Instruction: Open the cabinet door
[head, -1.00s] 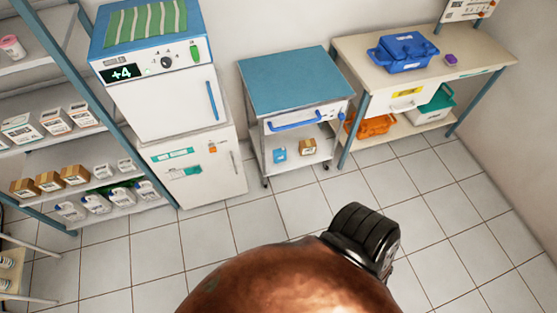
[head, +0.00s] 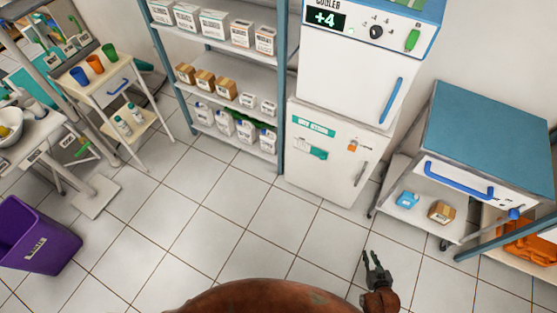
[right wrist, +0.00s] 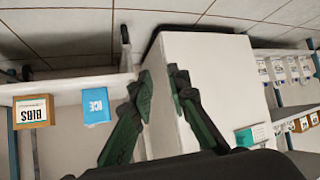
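A white lower cabinet (head: 322,165) stands under the cooler, its door shut. The door has a teal label, an orange mark and a grey vertical handle (head: 361,174) near its right edge. My right gripper (head: 373,256) is over the floor in front of the cabinet, below the handle in the head view and apart from it. In the right wrist view its two fingers (right wrist: 161,80) are parted with nothing between them, and the white cabinet (right wrist: 215,75) shows beyond them. My left gripper is not in view.
The cooler (head: 350,70) with a blue handle (head: 393,100) sits on the cabinet. A blue-topped cart (head: 490,125) stands right of it, and a shelf rack (head: 240,75) left. A purple bin (head: 35,238) is at far left. The floor in front is clear.

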